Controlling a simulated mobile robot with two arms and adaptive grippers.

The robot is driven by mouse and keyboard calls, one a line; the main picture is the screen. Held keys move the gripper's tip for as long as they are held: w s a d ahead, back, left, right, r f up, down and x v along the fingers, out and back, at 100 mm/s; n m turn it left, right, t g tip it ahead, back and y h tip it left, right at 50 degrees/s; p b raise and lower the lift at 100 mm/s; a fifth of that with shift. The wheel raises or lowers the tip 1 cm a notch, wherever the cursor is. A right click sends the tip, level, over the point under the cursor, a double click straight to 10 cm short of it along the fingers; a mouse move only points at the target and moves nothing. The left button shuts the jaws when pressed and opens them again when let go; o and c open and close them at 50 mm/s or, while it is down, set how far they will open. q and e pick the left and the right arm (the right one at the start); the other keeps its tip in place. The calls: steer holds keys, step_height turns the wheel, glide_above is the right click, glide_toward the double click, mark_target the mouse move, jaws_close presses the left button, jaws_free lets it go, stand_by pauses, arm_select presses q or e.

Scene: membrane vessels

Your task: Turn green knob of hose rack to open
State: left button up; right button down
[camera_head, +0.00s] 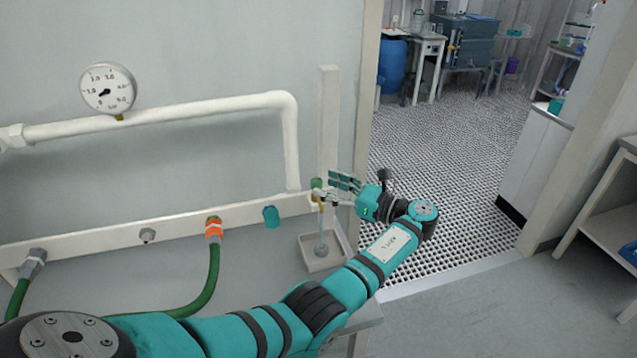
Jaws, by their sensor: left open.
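The hose rack (110,244) is a white rail low on the wall, with several fittings along it. The small green knob (316,183) is at its right end, above a brass-coloured piece that points down. My left gripper (338,190) reaches in from the right side of the knob, with its fingers open and pointing left toward it. The fingertips are very close to the knob; I cannot tell whether they touch it. My right gripper is not in view.
A green hose (208,285) hangs from an orange fitting (214,228). A teal cap (271,216) sits left of the knob. A pressure gauge (108,88) stands on the white pipe (170,110) above. A small tray (318,263) is below the knob. A doorway opens on the right.

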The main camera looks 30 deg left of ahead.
arm_select(q)
steer(key=d, duration=0.8)
steer(key=shift+w+d, duration=0.15)
